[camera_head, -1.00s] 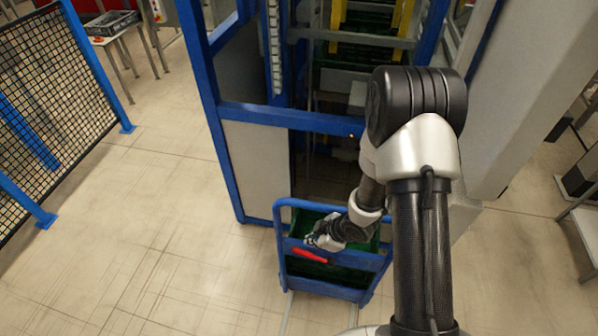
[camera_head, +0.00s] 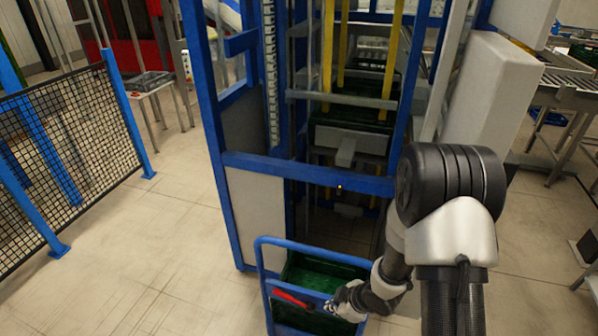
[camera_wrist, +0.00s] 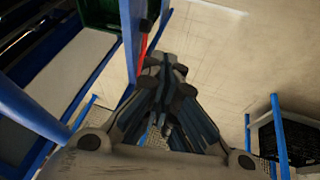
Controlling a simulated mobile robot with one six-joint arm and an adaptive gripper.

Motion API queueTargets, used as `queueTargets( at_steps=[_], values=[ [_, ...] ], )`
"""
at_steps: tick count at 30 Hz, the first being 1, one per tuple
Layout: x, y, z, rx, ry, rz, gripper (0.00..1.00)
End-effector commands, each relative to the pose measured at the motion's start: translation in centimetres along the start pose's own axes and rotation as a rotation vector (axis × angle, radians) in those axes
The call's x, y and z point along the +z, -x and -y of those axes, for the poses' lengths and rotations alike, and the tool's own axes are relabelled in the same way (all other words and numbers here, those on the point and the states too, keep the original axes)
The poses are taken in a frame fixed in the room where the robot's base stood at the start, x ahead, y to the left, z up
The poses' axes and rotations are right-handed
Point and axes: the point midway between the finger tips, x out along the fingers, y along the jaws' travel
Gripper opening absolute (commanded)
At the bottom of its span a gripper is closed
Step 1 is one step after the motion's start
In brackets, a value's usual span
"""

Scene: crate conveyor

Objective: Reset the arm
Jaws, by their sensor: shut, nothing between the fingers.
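My arm reaches down from the right in the head view, with my gripper (camera_head: 338,303) low beside the blue trolley frame (camera_head: 262,272). In the wrist view my gripper (camera_wrist: 166,125) is shut, its fingers together with nothing between them. A red handle (camera_head: 290,299) on the trolley frame is just left of my gripper in the head view. It also shows beyond my fingers in the wrist view (camera_wrist: 143,45). I cannot tell whether my gripper touches it. A green crate (camera_head: 318,274) sits inside the trolley and looks empty in the part that shows.
A blue-framed lift cabinet (camera_head: 290,172) stands behind the trolley, with green crates inside. A black mesh fence (camera_head: 70,160) is at the left. A roller conveyor (camera_head: 570,90) is at the upper right. The floor (camera_head: 160,240) left of the trolley is clear.

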Motion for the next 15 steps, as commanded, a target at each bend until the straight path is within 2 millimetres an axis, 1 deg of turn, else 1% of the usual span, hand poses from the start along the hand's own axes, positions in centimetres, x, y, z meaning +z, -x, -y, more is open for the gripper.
queueTargets(
  at_steps=[1,5,8,11,14,15],
  values=[
    [-0.2,0.8,-0.8,0.019,-0.007,0.013,0.0],
    [-0.3,2.9,-2.4,0.064,-0.041,0.054,0.0],
    [-0.4,4.9,-3.7,0.102,-0.076,0.085,0.0],
    [-0.5,7.3,-5.0,0.145,-0.118,0.119,0.0],
    [-0.7,10.4,-6.2,0.198,-0.178,0.156,0.0],
    [-0.8,12.0,-6.7,0.223,-0.208,0.171,0.0]
  ],
)
